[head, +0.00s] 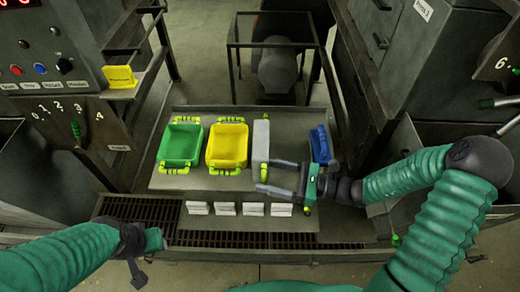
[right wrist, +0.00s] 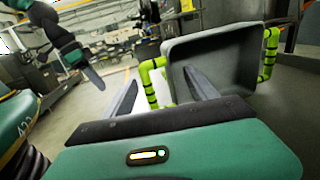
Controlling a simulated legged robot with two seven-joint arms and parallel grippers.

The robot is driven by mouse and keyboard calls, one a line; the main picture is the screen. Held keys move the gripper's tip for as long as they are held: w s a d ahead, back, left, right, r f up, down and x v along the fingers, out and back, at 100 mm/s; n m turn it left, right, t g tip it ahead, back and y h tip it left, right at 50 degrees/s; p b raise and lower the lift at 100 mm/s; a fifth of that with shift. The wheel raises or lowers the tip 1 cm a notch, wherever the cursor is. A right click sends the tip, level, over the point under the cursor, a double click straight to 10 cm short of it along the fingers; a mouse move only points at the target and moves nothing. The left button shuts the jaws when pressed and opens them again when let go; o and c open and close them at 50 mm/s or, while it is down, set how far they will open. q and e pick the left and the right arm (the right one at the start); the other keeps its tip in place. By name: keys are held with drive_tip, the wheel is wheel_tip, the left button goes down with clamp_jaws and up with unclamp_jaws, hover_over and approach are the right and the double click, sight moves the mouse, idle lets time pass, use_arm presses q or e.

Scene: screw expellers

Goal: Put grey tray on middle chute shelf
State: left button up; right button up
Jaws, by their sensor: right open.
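The grey tray (head: 261,140) stands tilted on its side on the metal table, showing a narrow face, with yellow-green handles at its near and far ends. In the right wrist view the grey tray (right wrist: 228,62) shows its hollow inside and two handles. My right gripper (head: 263,175) is open at the tray's near end. In the wrist view a handle (right wrist: 152,84) appears between its fingers (right wrist: 160,80); contact is unclear. My left gripper (head: 138,262) is low at the left, away from the trays; its jaws are unclear. I cannot identify the middle chute shelf.
A green tray (head: 181,143) and a yellow tray (head: 227,144) lie left of the grey one. A blue tray (head: 320,145) is to the right, beside my right gripper. Several white stacks (head: 226,209) line the table's front. Machine cabinets flank both sides.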

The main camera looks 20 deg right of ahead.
drive_tip(key=shift+w+a, duration=0.35)
drive_tip(key=shift+a, duration=0.15)
drive_tip(key=shift+s+a, duration=0.1)
drive_tip(key=shift+a, duration=0.1)
drive_tip(key=shift+c, duration=0.7)
drive_tip(key=shift+a, duration=0.1)
drive_tip(key=c, duration=0.5)
drive_tip(key=shift+d, duration=0.2)
clamp_jaws()
